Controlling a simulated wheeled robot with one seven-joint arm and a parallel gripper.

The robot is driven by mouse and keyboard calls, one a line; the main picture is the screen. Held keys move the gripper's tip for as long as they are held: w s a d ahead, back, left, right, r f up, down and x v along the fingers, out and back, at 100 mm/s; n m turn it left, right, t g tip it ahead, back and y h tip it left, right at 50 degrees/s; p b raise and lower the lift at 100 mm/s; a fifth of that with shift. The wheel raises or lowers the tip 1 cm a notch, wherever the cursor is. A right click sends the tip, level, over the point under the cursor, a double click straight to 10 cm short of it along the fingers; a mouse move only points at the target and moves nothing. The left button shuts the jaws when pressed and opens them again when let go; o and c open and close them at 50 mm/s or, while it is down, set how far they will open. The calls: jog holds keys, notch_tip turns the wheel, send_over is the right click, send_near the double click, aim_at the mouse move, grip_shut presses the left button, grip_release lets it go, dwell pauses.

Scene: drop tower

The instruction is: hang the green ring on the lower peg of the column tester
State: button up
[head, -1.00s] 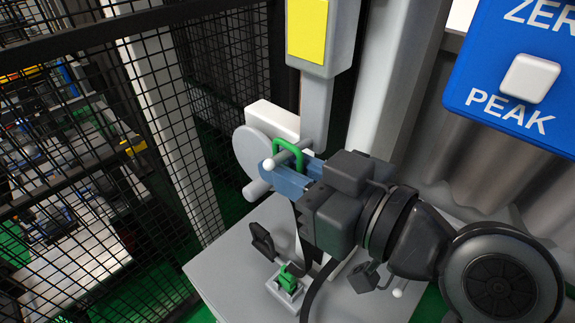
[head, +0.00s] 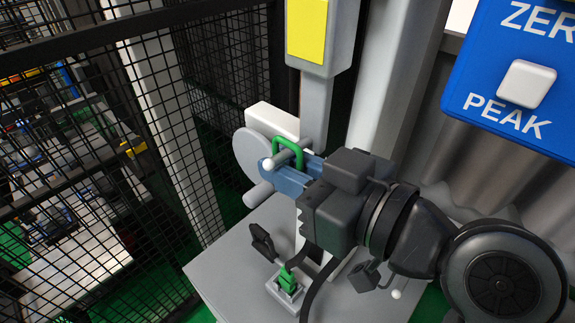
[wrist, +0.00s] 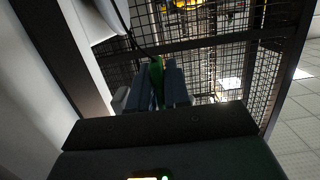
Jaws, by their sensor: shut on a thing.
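The green ring (head: 288,141) is a rounded loop standing upright beside the column tester's grey column (head: 316,108). My gripper (head: 291,174), with blue-grey fingers, is shut on the ring's lower part. The ring also shows between the fingers in the wrist view (wrist: 157,72). A grey peg with a white ball tip (head: 268,164) crosses the ring's opening in the head view. I cannot tell for sure whether the ring is around the peg or only overlaps it in the picture. My gripper hides part of the column behind it.
A light grey disc (head: 246,157) and a white block (head: 270,118) stand just behind the ring. Below, a green piece (head: 287,277) sits in a small holder on the grey base (head: 230,268). Black mesh fencing (head: 70,110) is at left; a blue panel (head: 490,65) is at right.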

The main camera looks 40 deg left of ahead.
jog(key=shift+s+r, duration=0.2)
jog(key=shift+r, duration=0.25)
jog(key=shift+s+a, duration=0.1)
jog(key=shift+s, duration=0.2)
jog(key=shift+s+a+f, duration=0.1)
jog(key=shift+s+f, duration=0.05)
jog(key=shift+s, duration=1.1)
jog(key=shift+s+a+f, duration=0.1)
jog(key=shift+s, duration=1.1)
jog(key=shift+d+f, duration=0.1)
